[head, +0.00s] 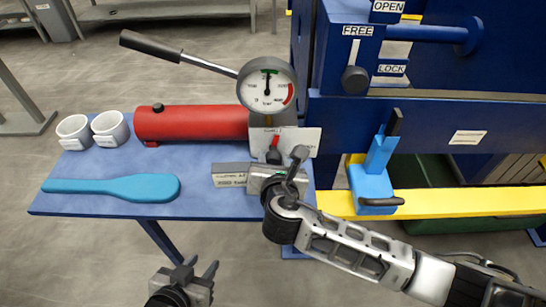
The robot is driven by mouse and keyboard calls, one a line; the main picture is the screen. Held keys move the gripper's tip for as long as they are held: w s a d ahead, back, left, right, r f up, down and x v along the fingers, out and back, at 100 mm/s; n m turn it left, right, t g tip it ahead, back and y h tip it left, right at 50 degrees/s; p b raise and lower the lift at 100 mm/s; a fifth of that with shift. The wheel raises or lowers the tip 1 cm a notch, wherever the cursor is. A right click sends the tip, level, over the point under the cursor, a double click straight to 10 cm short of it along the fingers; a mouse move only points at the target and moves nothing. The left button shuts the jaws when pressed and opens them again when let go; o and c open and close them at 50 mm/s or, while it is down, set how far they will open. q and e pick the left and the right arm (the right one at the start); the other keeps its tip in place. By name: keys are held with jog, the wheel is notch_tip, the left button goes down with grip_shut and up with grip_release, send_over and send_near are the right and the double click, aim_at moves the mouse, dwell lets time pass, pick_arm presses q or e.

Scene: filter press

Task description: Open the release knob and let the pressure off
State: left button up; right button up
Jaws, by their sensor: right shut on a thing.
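The hand pump has a red cylinder (190,122), a long dark-handled lever (150,44) and a round gauge (267,86) on the blue table. The gauge needle points nearly straight up. Below the gauge and a white label plate (305,138) is the release knob (273,156), dark with a red part above it. My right gripper (285,168) reaches in from the lower right and is shut on the knob, covering part of it. My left gripper (197,268) is open and empty in front of the table, low in the view.
A teal paddle (112,188) and two white cups (110,128) lie on the left of the table (75,207).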

jog(key=shift+m+y, duration=1)
jog(key=shift+m, duration=0.4)
jog(key=shift+d, duration=0.1)
jog(key=o, duration=0.7)
jog(key=v, duration=1.6)
jog(key=shift+s+f, duration=0.1)
jog(key=shift+f, duration=0.15)
